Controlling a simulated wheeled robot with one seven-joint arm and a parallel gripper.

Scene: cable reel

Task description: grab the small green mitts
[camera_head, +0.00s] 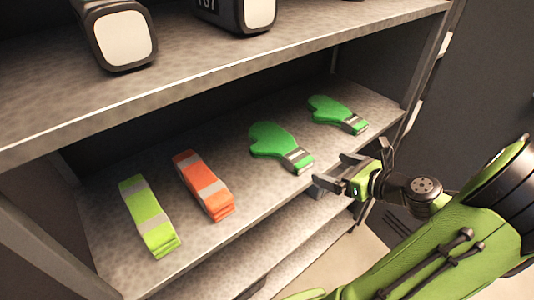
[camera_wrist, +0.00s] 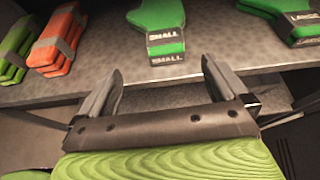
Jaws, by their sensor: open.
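The small green mitts (camera_head: 275,141) lie on the middle shelf, cuffs toward the front edge. In the wrist view the mitts (camera_wrist: 158,17) show a grey cuff band reading SMALL, on a stack of two. My gripper (camera_head: 333,172) is just outside the shelf's front edge, to the right of the cuff in the head view. In the wrist view my gripper (camera_wrist: 162,78) is open and empty, its fingers spread to either side, with the SMALL cuff beyond and between them. The fingers do not touch the mitts.
Another pair of green mitts (camera_head: 336,112), labelled LARGE in the wrist view (camera_wrist: 280,8), lies to the right. Folded orange (camera_head: 203,185) and yellow-green (camera_head: 149,216) bands lie to the left. An upper shelf (camera_head: 200,75) overhangs, and a lower shelf (camera_head: 240,262) is below.

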